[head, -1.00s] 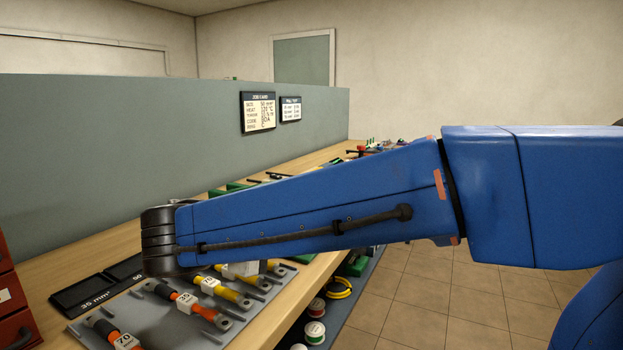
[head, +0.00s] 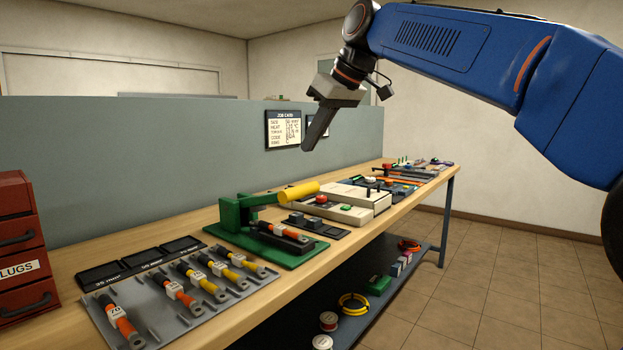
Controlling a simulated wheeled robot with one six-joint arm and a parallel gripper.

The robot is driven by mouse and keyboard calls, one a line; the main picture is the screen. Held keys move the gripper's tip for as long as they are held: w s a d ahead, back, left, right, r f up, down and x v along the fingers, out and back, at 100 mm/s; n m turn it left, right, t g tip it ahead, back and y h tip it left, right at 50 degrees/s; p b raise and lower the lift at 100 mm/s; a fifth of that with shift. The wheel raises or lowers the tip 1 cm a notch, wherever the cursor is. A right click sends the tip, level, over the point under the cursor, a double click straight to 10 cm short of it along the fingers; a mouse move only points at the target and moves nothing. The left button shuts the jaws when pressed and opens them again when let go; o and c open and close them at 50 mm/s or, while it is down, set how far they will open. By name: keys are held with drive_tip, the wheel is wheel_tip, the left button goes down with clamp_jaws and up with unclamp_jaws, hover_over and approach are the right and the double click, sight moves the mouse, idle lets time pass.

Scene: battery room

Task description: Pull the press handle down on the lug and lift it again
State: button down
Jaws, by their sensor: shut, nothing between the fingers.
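A green press (head: 238,228) stands on the wooden bench, with a yellow handle grip (head: 299,192) at the end of its green lever. The lever reaches to the right, roughly level or slightly raised. An orange cable piece with a dark end, the lug piece (head: 280,231), lies in the press bed under the lever. The lug's contact with the press is too small to tell. My gripper (head: 308,147) is shut and empty, pointing down in the air above the yellow grip and apart from it.
A grey rack (head: 160,318) with several orange and yellow cable lugs lies at the front left. Red drawers (head: 18,245) stand at the far left. A beige device (head: 345,205) and small tools lie farther along the bench. A grey partition (head: 120,160) runs behind. A lower shelf holds spools.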

drive_tip(key=shift+y, duration=0.4)
drive_tip(key=x, duration=0.5)
drive_tip(key=w+x, duration=0.1)
drive_tip(key=x, duration=0.2)
drive_tip(key=shift+a+r, duration=0.2)
drive_tip(key=shift+r, duration=0.2)
drive_tip(key=shift+d+f, duration=0.2)
drive_tip(key=shift+f, duration=1.75)
drive_tip(key=shift+s, duration=0.1)
wheel_tip(320, 180, down, 10)
drive_tip(key=s+d+t+y, duration=0.1)
drive_tip(key=d+t+y, duration=0.1)
drive_tip(key=shift+s+d, duration=0.2)
drive_tip(key=shift+s, duration=0.2)
drive_tip(key=shift+r, duration=0.1)
